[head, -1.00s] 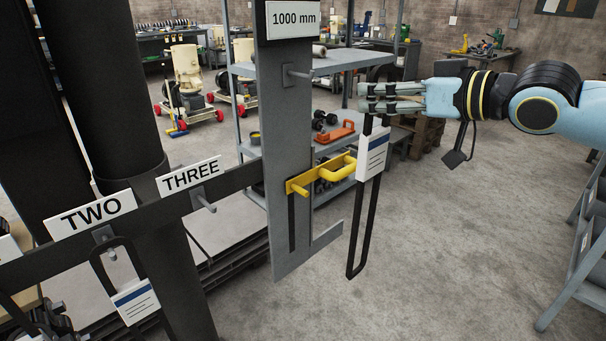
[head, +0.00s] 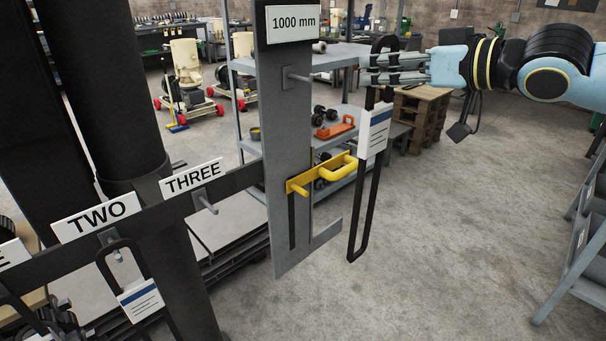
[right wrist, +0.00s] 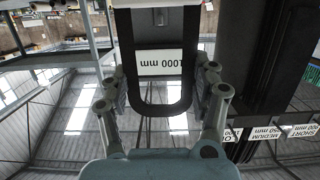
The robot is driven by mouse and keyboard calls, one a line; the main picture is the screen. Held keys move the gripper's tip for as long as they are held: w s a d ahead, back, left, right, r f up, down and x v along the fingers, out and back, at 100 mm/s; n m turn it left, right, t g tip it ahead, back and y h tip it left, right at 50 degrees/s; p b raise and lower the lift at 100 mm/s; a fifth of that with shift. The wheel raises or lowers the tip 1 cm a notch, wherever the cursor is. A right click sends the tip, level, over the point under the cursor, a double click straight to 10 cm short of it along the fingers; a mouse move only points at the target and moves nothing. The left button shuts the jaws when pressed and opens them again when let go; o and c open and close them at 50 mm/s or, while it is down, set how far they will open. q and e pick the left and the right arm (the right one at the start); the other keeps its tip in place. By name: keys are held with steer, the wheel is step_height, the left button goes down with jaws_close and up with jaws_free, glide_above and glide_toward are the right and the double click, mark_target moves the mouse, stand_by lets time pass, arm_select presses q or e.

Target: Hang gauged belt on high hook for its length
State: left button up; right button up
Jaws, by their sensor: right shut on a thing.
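The gauged belt (head: 375,190) is a narrow black loop with a white and blue tag (head: 374,132). It hangs upright from my right gripper (head: 366,70), which is shut on its upper part. The belt's top rises above the fingers, and it appears to the right of the gauge plate. In the right wrist view, the black loop (right wrist: 187,95) lies between the fingers (right wrist: 160,92). The grey gauge plate (head: 279,150) carries a "1000 mm" sign (head: 293,22), a peg (head: 298,77) and a yellow handle (head: 335,172). My left gripper is not in view.
A dark rail holds pegs under the signs TWO (head: 96,217) and THREE (head: 192,178); a tagged belt (head: 141,299) hangs at TWO. In the right wrist view, signs including MEDIUM (right wrist: 267,131) appear upside down. A shelf stands behind. Open floor (head: 440,240) lies right of the belt.

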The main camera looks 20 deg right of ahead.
steer(key=shift+w+r, duration=0.1)
steer(key=shift+r, duration=2.35)
